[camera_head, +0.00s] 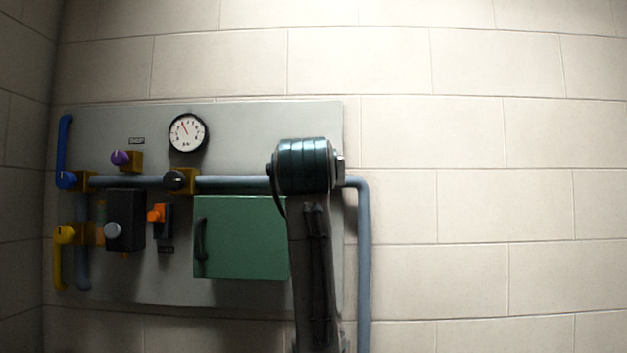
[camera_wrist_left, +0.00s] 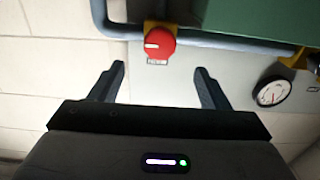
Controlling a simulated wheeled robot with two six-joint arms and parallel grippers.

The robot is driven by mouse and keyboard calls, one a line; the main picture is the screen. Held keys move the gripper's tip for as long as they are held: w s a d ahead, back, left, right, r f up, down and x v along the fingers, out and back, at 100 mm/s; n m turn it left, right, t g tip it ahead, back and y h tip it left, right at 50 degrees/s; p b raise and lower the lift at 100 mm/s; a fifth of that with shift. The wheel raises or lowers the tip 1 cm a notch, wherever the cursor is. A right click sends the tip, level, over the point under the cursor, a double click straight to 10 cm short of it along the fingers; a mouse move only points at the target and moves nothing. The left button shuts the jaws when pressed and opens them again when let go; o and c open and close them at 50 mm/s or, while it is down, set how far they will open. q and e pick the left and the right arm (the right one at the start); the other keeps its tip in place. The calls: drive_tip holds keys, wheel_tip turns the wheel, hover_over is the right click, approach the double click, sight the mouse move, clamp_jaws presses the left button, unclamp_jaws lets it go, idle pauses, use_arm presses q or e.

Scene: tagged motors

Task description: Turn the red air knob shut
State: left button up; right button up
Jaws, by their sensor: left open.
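The red knob (camera_wrist_left: 159,44) shows in the left wrist view, on a yellow block on the pipe, with a white mark on its face towards the picture's left. A small label (camera_wrist_left: 157,62) sits beside it, too small to read. My left gripper (camera_wrist_left: 160,70) is open and empty, its two fingers pointing towards the wall panel. The knob lies ahead of the gap between the fingertips, apart from them as far as I can see. In the head view my left arm hides the knob and the gripper. My right gripper is in neither view.
The grey panel (camera_head: 240,115) also carries a gauge (camera_head: 187,133), a black knob (camera_head: 176,181), a green box (camera_head: 240,237), a purple knob (camera_head: 121,157), an orange switch (camera_head: 157,214), and blue (camera_head: 66,150) and yellow (camera_head: 58,262) handles.

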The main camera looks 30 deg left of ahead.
use_arm(q)
drive_tip(key=p+x, duration=0.5)
drive_tip(key=x, duration=0.5)
drive_tip(key=shift+f, duration=0.1)
drive_tip(key=c, duration=1)
drive_tip(key=shift+o, duration=0.2)
